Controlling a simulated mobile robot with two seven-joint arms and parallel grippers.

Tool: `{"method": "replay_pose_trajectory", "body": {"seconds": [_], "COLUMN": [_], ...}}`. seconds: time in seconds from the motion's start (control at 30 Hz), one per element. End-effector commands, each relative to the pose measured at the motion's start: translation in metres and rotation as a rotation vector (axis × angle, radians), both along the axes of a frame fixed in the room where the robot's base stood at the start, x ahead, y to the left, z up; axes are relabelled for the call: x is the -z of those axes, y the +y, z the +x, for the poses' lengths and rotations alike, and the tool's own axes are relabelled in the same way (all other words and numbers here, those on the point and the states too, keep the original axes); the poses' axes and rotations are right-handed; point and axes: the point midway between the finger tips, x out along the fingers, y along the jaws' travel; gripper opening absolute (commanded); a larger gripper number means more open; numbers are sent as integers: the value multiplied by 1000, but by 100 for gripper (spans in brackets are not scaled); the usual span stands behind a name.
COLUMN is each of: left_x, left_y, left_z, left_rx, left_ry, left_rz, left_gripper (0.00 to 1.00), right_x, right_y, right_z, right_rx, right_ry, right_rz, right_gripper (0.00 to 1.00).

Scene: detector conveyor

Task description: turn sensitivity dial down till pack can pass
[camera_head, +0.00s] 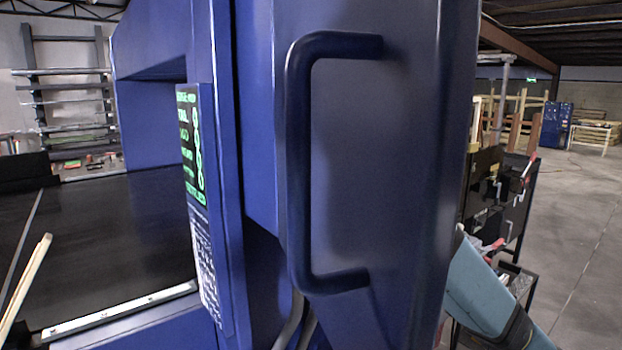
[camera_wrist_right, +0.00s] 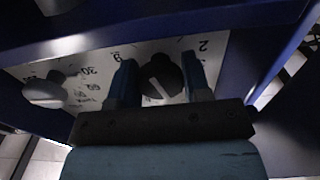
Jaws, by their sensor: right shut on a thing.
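In the right wrist view, my right gripper (camera_wrist_right: 158,58) has one blue finger on each side of a black dial (camera_wrist_right: 162,79) and is shut on it. The dial has a pale pointer line and sits on a white printed panel (camera_wrist_right: 208,45). A figure 2 shows at its upper right, and another figure by the left finger. In the head view, the blue detector housing (camera_head: 390,180) fills the middle, with a display (camera_head: 191,145) of green text seen too steeply to read. No pack is in view. My left gripper is out of view.
A dark blue handle (camera_head: 298,170) sticks out from the housing. The black conveyor belt (camera_head: 110,240) lies at left, with a pale stick (camera_head: 25,285) at its near side.

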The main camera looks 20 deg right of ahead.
Motion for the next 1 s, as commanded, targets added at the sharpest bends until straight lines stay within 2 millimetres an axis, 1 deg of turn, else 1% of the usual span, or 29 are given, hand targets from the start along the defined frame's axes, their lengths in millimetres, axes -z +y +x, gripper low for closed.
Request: {"method": "replay_pose_trajectory", "body": {"seconds": [0.27,0.6,1.0], "left_x": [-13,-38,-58], "left_y": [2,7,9], "left_z": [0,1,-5], "left_rx": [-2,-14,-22], "left_ry": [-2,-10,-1], "left_rz": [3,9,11], "left_gripper": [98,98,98], "right_x": [-2,-3,-3], "right_y": [-1,-1,-2], "right_z": [0,1,1], "right_rx": [2,0,0], "right_ry": [-42,-144,-267], "right_rz": [-122,-409,-741], "right_gripper": [21,21,21]}}
